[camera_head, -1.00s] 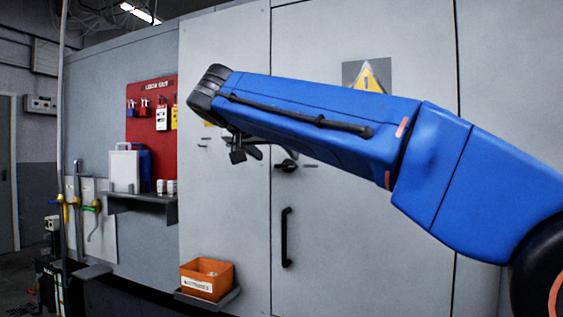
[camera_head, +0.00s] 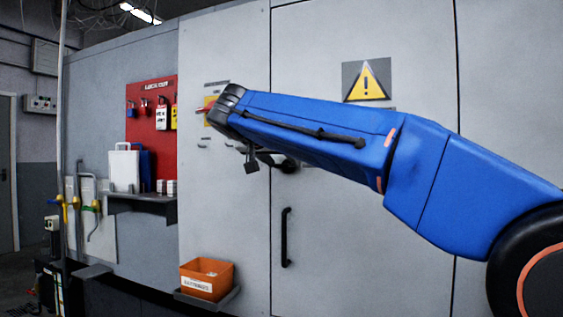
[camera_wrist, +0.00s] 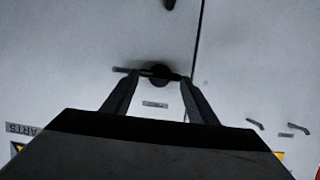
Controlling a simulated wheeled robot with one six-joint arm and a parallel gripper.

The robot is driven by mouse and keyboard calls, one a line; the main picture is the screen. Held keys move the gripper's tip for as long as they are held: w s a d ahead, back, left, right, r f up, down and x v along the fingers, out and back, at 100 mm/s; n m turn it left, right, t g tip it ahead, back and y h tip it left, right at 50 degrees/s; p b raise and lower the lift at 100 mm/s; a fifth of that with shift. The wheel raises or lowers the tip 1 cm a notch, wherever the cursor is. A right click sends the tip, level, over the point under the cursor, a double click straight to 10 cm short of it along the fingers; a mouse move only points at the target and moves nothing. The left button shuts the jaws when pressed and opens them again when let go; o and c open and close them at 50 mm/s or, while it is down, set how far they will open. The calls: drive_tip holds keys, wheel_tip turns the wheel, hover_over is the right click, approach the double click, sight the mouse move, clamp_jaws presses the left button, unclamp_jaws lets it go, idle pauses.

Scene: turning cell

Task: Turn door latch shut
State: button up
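The door latch is a small black knob with a thin bar lying nearly level, on the grey door beside the seam. It shows in the wrist view (camera_wrist: 160,74) and partly in the head view (camera_head: 289,166), where my gripper overlaps it. My gripper (camera_wrist: 160,78) is open in the wrist view, with one finger on each side of the latch knob. The bar's ends lie close to the fingertips; I cannot tell if they touch. In the head view my gripper (camera_head: 268,158) is small, dark and partly hidden by my blue arm.
A black door handle (camera_head: 286,237) stands upright below the latch. A yellow warning sign (camera_head: 367,81) is on the door at upper right. An orange bin (camera_head: 207,278), a small shelf (camera_head: 142,200) and a red lockout board (camera_head: 151,110) are at left.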

idle(0.3)
drive_tip(key=n+h, duration=0.2)
drive_tip(key=n, duration=0.1)
drive_tip(key=a+n+h, duration=0.1)
drive_tip(key=n+h, duration=0.1)
drive_tip(key=n, duration=0.1)
drive_tip(key=f+n+h, duration=0.1)
drive_tip(key=n+h, duration=0.1)
drive_tip(key=n, duration=0.2)
drive_tip(key=shift+w+a+f, duration=0.1)
drive_tip(key=shift+w+a, duration=0.2)
drive_tip(key=shift+f+n+t+h, duration=0.15)
drive_tip(key=shift+n+h, duration=0.2)
drive_tip(key=shift+n, duration=0.45)
drive_tip(key=shift+f+n+t+h, duration=0.15)
drive_tip(key=shift+n+h, duration=0.2)
drive_tip(key=shift+n, duration=0.45)
drive_tip(key=o, duration=1)
drive_tip(key=shift+o, duration=0.2)
drive_tip(key=shift+s+a, duration=0.1)
drive_tip(key=shift+a, duration=0.05)
